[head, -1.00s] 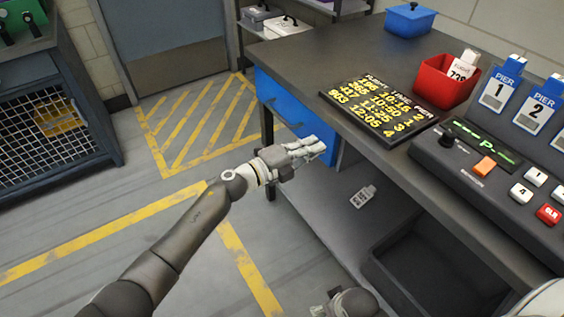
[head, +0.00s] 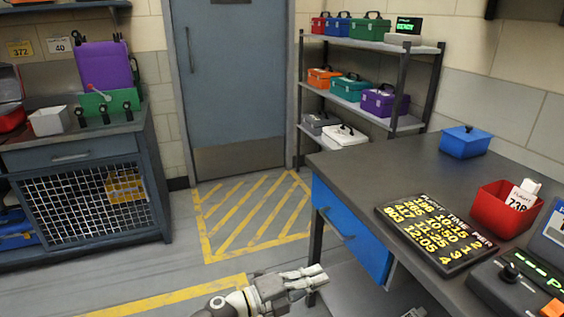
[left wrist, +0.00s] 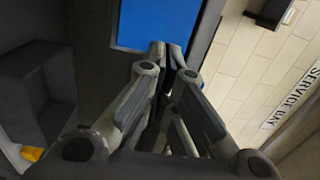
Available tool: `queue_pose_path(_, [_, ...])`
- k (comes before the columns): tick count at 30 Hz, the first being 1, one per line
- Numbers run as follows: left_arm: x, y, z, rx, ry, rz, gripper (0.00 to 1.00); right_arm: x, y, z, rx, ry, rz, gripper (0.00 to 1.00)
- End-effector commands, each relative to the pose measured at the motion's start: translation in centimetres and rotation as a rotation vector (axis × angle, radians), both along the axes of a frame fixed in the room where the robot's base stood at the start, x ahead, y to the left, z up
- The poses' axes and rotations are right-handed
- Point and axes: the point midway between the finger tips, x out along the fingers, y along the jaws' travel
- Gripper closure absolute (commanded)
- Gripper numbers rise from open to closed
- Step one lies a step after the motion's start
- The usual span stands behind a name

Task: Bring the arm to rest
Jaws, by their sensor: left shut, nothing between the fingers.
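My left gripper (head: 318,275) shows at the bottom of the head view, in front of the desk's left side, below the blue drawer (head: 347,236). Its fingers are together and hold nothing. In the left wrist view the same gripper (left wrist: 166,47) has its fingertips close together, with a blue panel (left wrist: 150,22) beyond them. The forearm behind it is cut off by the lower edge of the head view. My right gripper is not in view.
The dark desk (head: 375,171) fills the right side, with a flight board (head: 436,230), a red bin (head: 502,210) and a blue box (head: 465,141). A shelf (head: 372,104) of toolboxes stands at the back. The floor with yellow stripes (head: 252,215) is clear.

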Motion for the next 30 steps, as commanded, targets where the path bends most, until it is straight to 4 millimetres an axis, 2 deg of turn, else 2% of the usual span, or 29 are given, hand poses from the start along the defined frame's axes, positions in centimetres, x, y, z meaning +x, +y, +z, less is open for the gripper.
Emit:
queue_pose_path(2, [0.6,0.9,-0.8,-0.058,0.075,0.088,1.0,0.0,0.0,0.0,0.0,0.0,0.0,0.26])
queue_pose_path(5, [2.1,3.6,-2.7,-0.162,0.233,0.277,1.0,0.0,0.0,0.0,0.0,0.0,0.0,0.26])
queue_pose_path(8, [3.0,8.1,-6.7,-0.263,0.441,0.514,1.0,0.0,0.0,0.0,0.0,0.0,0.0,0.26])
queue_pose_path(9, [2.9,10.0,-8.7,-0.298,0.53,0.608,1.0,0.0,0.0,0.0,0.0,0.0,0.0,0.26])
queue_pose_path(11, [2.2,13.0,-12.1,-0.338,0.664,0.75,1.0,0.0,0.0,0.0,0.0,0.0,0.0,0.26])
queue_pose_path(13, [0.6,16.3,-16.1,-0.37,0.813,0.898,1.0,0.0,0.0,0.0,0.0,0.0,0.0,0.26])
queue_pose_path(17, [-4.2,21.5,-23.1,-0.399,1.074,1.144,1.0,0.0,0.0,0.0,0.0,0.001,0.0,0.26])
queue_pose_path(21, [-11.5,25.7,-29.5,-0.398,1.335,1.37,1.0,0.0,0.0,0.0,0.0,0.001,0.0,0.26])
queue_pose_path(24, [-16.9,27.8,-32.8,-0.383,1.501,1.503,1.0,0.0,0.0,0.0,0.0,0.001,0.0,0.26])
queue_pose_path(30, [-27.0,30.3,-36.7,-0.337,1.773,1.705,1.0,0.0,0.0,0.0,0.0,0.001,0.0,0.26])
